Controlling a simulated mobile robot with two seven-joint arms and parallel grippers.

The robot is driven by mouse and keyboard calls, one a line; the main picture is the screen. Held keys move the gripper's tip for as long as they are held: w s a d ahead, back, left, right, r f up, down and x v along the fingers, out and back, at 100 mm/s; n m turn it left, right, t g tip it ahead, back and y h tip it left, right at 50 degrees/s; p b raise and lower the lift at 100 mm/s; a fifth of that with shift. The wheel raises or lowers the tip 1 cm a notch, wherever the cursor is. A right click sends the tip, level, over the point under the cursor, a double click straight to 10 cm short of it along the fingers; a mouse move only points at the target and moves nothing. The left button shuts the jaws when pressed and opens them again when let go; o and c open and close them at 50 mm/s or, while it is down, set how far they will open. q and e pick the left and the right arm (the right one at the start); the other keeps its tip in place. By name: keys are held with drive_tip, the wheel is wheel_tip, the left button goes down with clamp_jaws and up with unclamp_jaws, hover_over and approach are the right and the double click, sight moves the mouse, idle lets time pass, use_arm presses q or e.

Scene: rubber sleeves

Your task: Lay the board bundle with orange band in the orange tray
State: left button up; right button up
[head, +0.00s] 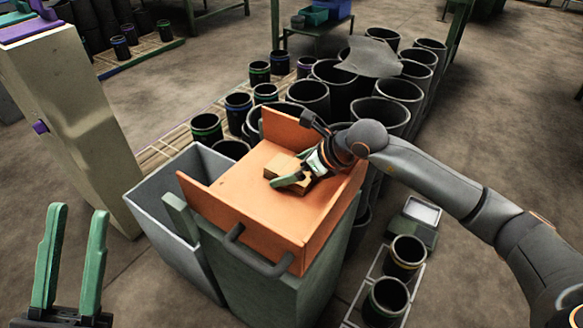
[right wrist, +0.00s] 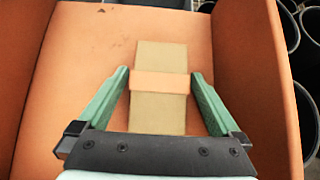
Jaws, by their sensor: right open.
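The board bundle (head: 287,170) lies flat on the floor of the orange tray (head: 252,212). In the right wrist view the bundle (right wrist: 159,112) is a tan block with an orange band (right wrist: 160,83) around its middle. My right gripper (right wrist: 160,85) is open, with one green finger on each side of the bundle and a gap visible beside it. In the head view my right gripper (head: 294,180) is low over the tray at the bundle and partly hides it. My left gripper (head: 72,225) is open and empty at the lower left, apart from the tray.
The tray sits on a grey-green bin (head: 255,285) with a dark handle (head: 256,255) in front. An open grey bin (head: 165,200) stands to its left. Many black rubber sleeves (head: 376,112) crowd behind and right. A beige post (head: 75,115) stands at left. Floor at lower left is clear.

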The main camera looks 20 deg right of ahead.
drive_tip(key=shift+s+d+r, duration=0.1)
drive_tip(key=shift+d+r, duration=0.05)
drive_tip(key=shift+r, duration=0.25)
drive_tip(key=p+v, duration=0.2)
drive_tip(key=v, duration=0.9)
drive_tip(key=shift+s, duration=0.2)
drive_tip(key=shift+d, duration=0.1)
